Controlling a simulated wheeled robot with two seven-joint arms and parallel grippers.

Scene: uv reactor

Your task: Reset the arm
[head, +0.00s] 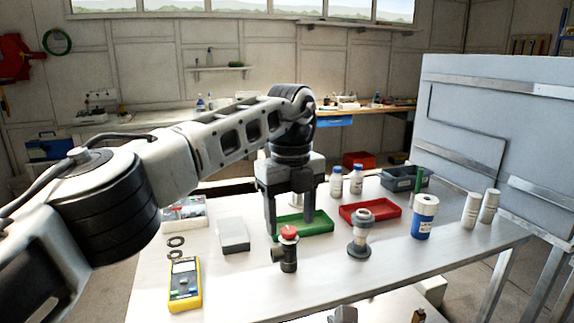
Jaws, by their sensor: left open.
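My left arm reaches in from the left across the table. My left gripper (290,222) points down, open and empty, with its fingers over the green tray (318,225). A dark fitting with a red cap (289,234) stands just in front of the gripper. My right gripper does not show clearly; a small pale piece (343,314) at the bottom edge cannot be told for certain.
On the white table (240,285) are a yellow meter (184,284), a grey box (233,235), a red tray (370,211), a grey-white fitting (359,236), a blue-white canister (424,217) and white bottles (336,181). A grey panel (490,140) stands at right. The table's front is mostly clear.

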